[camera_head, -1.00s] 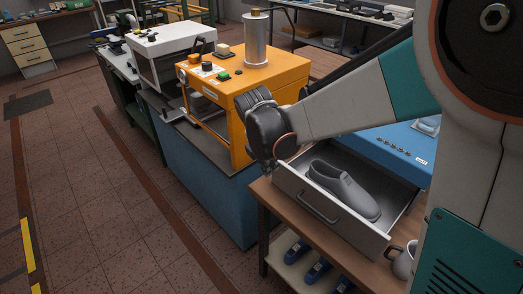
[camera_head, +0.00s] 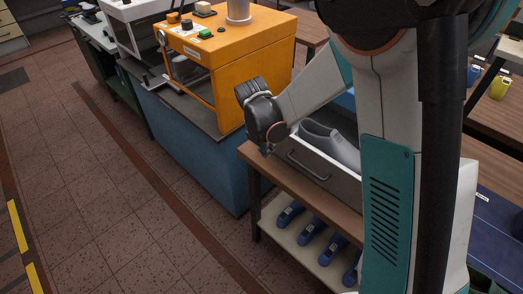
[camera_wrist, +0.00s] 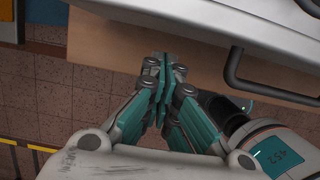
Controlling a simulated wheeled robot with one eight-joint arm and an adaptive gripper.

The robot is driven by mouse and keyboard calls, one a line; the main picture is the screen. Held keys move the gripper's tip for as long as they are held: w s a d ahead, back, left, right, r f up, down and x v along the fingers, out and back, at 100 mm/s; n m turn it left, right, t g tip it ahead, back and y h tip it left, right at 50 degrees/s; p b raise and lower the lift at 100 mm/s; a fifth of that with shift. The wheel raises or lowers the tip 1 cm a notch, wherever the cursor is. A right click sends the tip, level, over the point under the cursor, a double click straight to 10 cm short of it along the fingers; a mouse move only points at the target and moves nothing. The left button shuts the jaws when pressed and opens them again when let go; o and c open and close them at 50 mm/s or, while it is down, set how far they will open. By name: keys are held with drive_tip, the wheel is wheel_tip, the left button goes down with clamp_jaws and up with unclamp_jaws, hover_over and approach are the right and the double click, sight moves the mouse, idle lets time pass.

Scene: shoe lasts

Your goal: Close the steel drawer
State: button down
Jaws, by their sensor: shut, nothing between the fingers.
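The steel drawer (camera_head: 335,176) stands open on a wooden table, with a grey shoe-shaped last (camera_head: 330,142) lying in it. Its dark bar handle (camera_head: 308,166) is on the front panel. My arm and body hide its right and rear parts. In the wrist view the pale drawer front (camera_wrist: 205,25) crosses the top, with the handle (camera_wrist: 232,75) at the right. My gripper (camera_wrist: 162,65) is shut and empty, its fingertips pointing at the front, left of the handle. I cannot tell whether they touch it. In the head view the wrist is left of the drawer and hides the fingertips.
An orange machine (camera_head: 230,50) on a blue cabinet (camera_head: 195,150) stands left of the table. Several blue lasts (camera_head: 312,231) lie on the shelf under the wooden table top (camera_head: 285,172). The tiled floor (camera_head: 130,220) in front is clear.

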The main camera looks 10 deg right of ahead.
drive_tip(key=shift+w+d, duration=0.5)
drive_tip(key=shift+d, duration=0.15)
drive_tip(key=shift+w+d, duration=0.1)
drive_tip(key=w+d, duration=0.4)
drive_tip(key=d, duration=0.2)
drive_tip(key=w+d, duration=0.4)
drive_tip(key=d, duration=0.2)
drive_tip(key=w+d, duration=0.5)
drive_tip(key=d, duration=0.1)
drive_tip(key=shift+w+d+r, duration=0.1)
